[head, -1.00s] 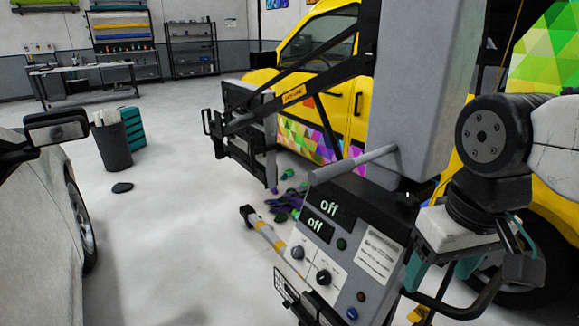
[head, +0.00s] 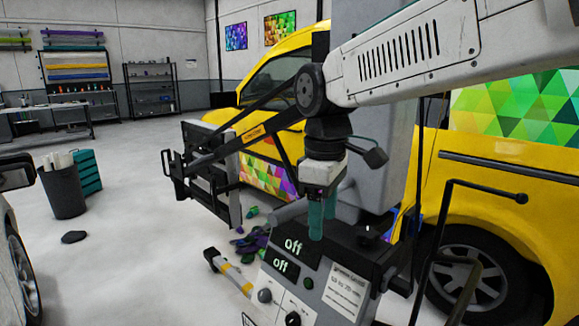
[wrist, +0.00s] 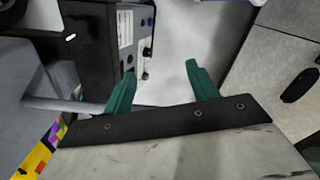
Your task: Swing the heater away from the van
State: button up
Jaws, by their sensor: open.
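The heater (head: 222,200) is a dark panel with a grey edge, hung on black arms in front of the yellow van's (head: 268,62) side in the head view. A black bar handle (head: 168,170) sticks out at its left. Its stand has a control box (head: 300,270) whose two displays read "off". My gripper (head: 318,215), with green fingers, points down over the box's top, right of the heater and apart from its handle. In the wrist view my gripper (wrist: 160,82) is open with nothing between the fingers, and the control box (wrist: 128,50) lies beyond them.
A pale car (head: 18,270) stands at the left. A dark bin (head: 62,195), teal drawers (head: 88,172) and a black floor object (head: 74,237) are nearby. Coloured scraps (head: 250,240) lie below the heater. The floor between car and heater is mostly clear.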

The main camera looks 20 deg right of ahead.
aim_at(292, 205)
jog(key=w+a+r+n, duration=0.1)
jog(key=w+r+n, duration=0.1)
jog(key=w+n, duration=0.1)
jog(key=w+a+r+n, duration=0.1)
jog(key=w+r+n, duration=0.1)
jog(key=n, duration=0.2)
jog(key=w+a+r+n, duration=0.1)
jog(key=w+n, duration=0.2)
jog(key=shift+w+r+n, duration=0.3)
jog(key=shift+r+n, duration=0.5)
jog(key=shift+n, duration=0.3)
jog(key=shift+s+n, duration=0.1)
jog(key=shift+n, duration=0.4)
jog(key=shift+f+n, duration=0.25)
jog(key=shift+n, duration=0.05)
jog(key=shift+f, duration=4.8)
jog(key=c, duration=1.2)
